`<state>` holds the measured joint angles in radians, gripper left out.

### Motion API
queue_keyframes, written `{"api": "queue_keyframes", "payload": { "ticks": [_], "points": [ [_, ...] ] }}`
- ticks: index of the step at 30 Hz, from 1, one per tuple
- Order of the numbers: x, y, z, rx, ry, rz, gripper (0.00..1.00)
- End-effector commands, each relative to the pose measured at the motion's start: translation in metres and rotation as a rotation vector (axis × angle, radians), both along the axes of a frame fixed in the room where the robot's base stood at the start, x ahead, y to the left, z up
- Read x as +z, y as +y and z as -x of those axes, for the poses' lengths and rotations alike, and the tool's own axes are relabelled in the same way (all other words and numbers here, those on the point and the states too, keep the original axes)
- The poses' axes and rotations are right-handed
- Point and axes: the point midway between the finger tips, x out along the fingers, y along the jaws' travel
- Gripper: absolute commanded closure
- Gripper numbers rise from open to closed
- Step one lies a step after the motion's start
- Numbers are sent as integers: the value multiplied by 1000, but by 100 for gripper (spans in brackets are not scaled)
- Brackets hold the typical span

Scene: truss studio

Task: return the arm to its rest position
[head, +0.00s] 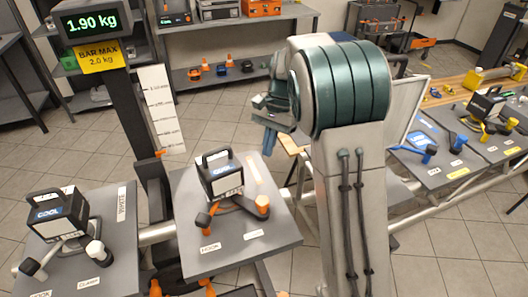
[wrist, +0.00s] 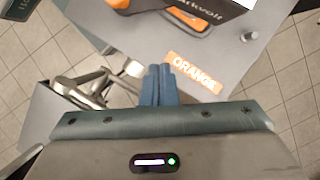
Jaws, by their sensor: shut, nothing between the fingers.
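My gripper (head: 268,143) is left of my large teal-banded arm joint in the head view, in the air beyond the grey plate (head: 269,238). Its blue fingers are together in the wrist view (wrist: 158,86), with nothing between them. The arm is folded, and its column hides part of the bar behind it. Below the fingers in the wrist view is a grey plate (wrist: 232,64) with an ORANGE label (wrist: 195,72).
Two plates at front left carry black boxes (head: 220,175) (head: 58,215) with clamps. A display post (head: 92,22) reading 1.90 kg stands behind, with a yellow BAR MAX 2.0 kg sign (head: 99,56). More plates (head: 437,158) with clamps are on the right. Tiled floor (head: 208,117) is open behind.

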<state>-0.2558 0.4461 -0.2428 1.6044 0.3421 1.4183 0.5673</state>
Motion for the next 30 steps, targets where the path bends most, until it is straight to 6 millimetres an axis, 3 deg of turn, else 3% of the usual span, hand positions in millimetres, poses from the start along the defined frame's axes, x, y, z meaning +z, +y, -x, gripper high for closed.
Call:
{"api": "queue_keyframes", "payload": {
  "ticks": [7,11,21,30],
  "points": [
    [6,-3,2,5,-8,-3,100],
    [17,-10,15,33,-49,-8,100],
    [45,-39,77,176,-228,-4,100],
    [54,-59,137,330,-386,40,100]
  ]
}}
